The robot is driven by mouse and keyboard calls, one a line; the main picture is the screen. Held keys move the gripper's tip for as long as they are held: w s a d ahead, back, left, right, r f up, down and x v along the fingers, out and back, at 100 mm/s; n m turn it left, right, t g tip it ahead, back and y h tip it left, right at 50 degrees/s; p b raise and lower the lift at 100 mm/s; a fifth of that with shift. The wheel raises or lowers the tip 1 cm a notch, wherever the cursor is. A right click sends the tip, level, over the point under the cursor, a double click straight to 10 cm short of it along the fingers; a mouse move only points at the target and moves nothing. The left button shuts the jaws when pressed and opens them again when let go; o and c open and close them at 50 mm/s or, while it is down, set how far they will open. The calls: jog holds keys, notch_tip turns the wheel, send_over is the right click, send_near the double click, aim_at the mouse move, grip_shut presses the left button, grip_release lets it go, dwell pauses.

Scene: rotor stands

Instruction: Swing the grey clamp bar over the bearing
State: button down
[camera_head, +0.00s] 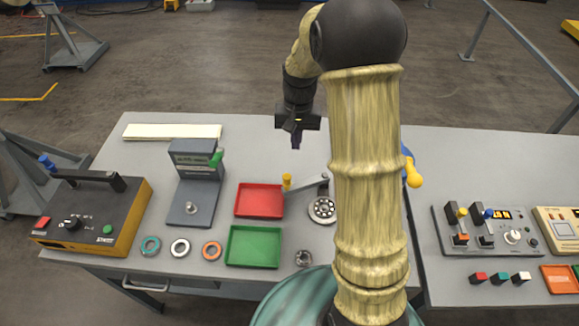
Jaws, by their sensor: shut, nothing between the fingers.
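The grey clamp bar (308,186) runs from a dark pivot post behind the bearing out to the left. A yellow knob (287,181) stands at its free left end, beside the red tray. The bar lies behind and left of the bearing (322,209), not across it. The bearing is a round ringed part on the table, and its top is uncovered. My gripper (297,143) points down above the table, behind the yellow knob and apart from it. It is shut and empty. My arm hides the area right of the bearing.
A red tray (237,201) and a green tray (229,247) lie left of the bearing. Several rings lie along the front. A blue and yellow object (412,174) shows right of my arm.

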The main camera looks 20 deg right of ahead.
jog(key=w+d+f+m+g, duration=0.1)
jog(key=w+f+m+g, duration=0.1)
jog(key=w+f, duration=0.3)
jog(key=w, duration=0.4)
jog(key=shift+d+y, duration=0.4)
jog(key=s+a+f+p, duration=0.3)
jog(key=s+f+p, duration=0.2)
jog(key=f, duration=0.4)
jog(key=shift+s+f+p, duration=0.4)
jog(key=shift+p, duration=0.45)
